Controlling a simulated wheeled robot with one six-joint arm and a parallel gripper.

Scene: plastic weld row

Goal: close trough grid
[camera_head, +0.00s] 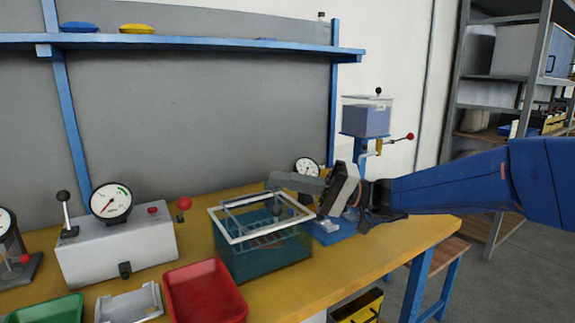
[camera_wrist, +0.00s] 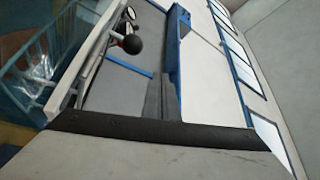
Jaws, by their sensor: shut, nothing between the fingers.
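The trough (camera_head: 262,258) is a see-through teal tank with a white rim, standing on the yellow bench. A pale wire grid (camera_head: 268,240) shows at its top and inside it; I cannot tell its exact tilt. In the wrist view, bluish grid wires (camera_wrist: 50,62) show at the left. A dark round knob (camera_head: 277,210) shows near the trough's far right side, and a black ball knob appears in the wrist view (camera_wrist: 133,44). My gripper (camera_head: 274,181) is shut and empty, reaching from the right above the trough's back right corner. I cannot tell whether it touches anything.
A red bin (camera_head: 204,293) stands close left of the trough. A white gauge box (camera_head: 118,248) with levers is further left. A blue press stand (camera_head: 366,120) with a red-knobbed lever is behind my gripper. A blue shelf (camera_head: 190,43) runs above the bench.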

